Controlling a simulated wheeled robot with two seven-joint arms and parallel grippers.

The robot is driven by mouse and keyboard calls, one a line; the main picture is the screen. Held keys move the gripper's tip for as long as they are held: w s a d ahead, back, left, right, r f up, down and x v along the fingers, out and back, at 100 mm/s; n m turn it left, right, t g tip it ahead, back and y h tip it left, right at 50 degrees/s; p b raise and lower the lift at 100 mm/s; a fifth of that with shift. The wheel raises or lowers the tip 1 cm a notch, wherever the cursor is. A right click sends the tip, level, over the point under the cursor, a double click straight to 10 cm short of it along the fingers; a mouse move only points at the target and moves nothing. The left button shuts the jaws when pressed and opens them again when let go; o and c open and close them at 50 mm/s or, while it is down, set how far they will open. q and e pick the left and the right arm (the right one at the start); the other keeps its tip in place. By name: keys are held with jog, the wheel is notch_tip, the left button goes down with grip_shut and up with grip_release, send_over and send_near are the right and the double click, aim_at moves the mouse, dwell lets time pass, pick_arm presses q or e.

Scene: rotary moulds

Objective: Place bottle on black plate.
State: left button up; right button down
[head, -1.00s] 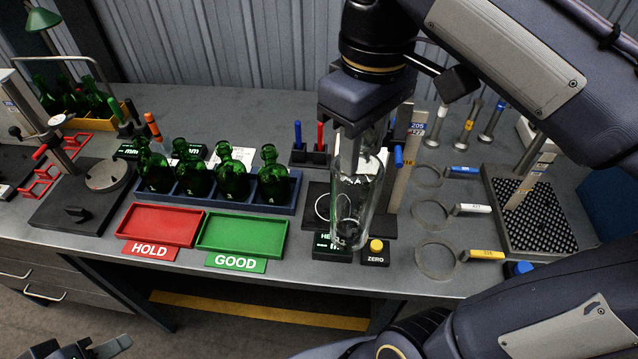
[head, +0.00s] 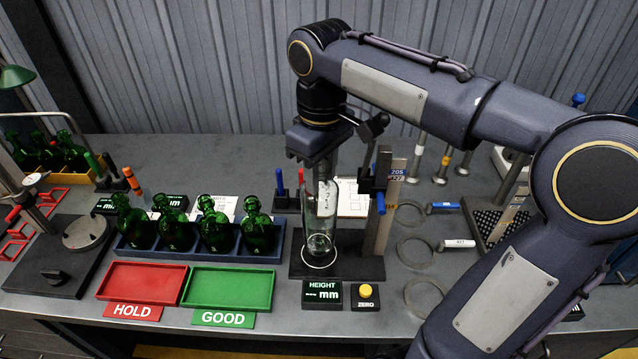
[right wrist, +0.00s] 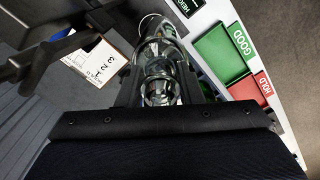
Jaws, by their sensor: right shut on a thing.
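A clear glass bottle (head: 321,228) stands upright in my right gripper (head: 323,180). The gripper is shut on its upper part from above. The black plate (head: 350,266) of the height gauge lies under the bottle and has a white ring (head: 319,261) marked on it. The bottle's base shows over the ring; I cannot tell whether it touches the plate. In the right wrist view the bottle (right wrist: 160,65) runs away between the fingers. My left gripper is out of view.
A height gauge column (head: 382,210) with a blue-handled slide stands right beside the bottle. The height display (head: 322,294) and yellow zero button (head: 366,292) are in front. A rack (head: 200,248) of green bottles, the red tray (head: 142,283) and green tray (head: 228,288) lie left.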

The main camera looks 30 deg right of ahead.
jog(key=w+f, duration=0.2)
jog(key=shift+d+f, duration=0.3)
jog(key=shift+d, duration=0.1)
jog(key=shift+f, duration=1.55)
jog(key=shift+w, duration=0.1)
jog(key=shift+f, duration=0.2)
jog(key=c, duration=1)
grip_release()
notch_tip(320, 180, up, 12)
jog(key=shift+r+p, duration=0.2)
jog(key=shift+p, duration=0.25)
